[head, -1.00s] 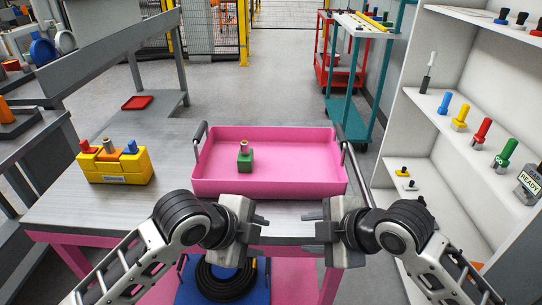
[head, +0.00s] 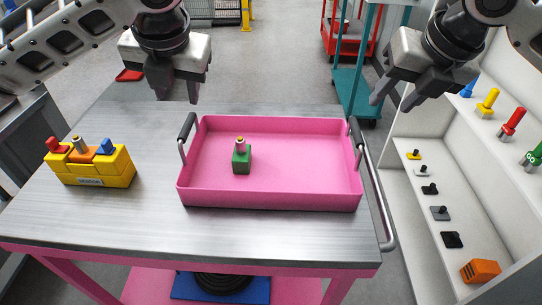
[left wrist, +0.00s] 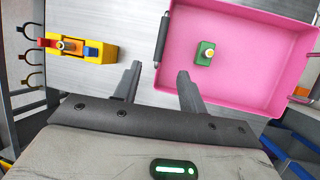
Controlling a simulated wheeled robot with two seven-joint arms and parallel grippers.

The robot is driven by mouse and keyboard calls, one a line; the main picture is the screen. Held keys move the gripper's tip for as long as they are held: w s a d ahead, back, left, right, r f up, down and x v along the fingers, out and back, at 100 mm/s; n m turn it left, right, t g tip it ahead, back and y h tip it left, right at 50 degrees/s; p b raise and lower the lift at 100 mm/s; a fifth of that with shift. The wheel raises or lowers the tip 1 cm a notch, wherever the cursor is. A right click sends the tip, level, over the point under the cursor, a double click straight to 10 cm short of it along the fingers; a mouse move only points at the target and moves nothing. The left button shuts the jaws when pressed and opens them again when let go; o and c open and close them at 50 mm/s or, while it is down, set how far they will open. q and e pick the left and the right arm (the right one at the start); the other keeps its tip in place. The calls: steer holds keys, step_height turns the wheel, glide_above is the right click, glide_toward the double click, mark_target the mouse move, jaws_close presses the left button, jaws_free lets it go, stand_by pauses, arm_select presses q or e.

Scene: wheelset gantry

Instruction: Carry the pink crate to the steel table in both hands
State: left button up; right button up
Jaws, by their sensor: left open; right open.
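The pink crate (head: 270,194) stands on a steel-topped table (head: 110,222) with a pink frame. A dark handle stands at its left end (head: 186,133) and another at its right end (head: 355,132). A green block with a metal peg (head: 241,158) sits inside the crate. My left gripper (head: 178,98) is open and empty, above the crate's left end; in the left wrist view its fingers (left wrist: 155,82) point toward the left handle (left wrist: 162,38). My right gripper (head: 392,102) is open and empty, above and right of the right handle.
A yellow block holder (head: 92,167) with coloured pieces stands left of the crate. A metal rail (head: 378,200) runs along the table's right edge. White shelves (head: 410,190) with coloured pegs stand at the right. A teal cart (head: 352,95) stands behind.

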mark_target(186, 126)
arm_select(q)
steer(key=x, duration=1.6)
arm_select(e)
steer(key=x, duration=1.6)
arm_select(q)
jaws_close()
arm_select(e)
jaws_close()
arm_select(q)
steer(key=shift+w+r, duration=0.1)
steer(key=shift+r, duration=0.05)
arm_select(e)
steer(key=shift+w+r, duration=0.1)
steer(key=shift+r, duration=0.05)
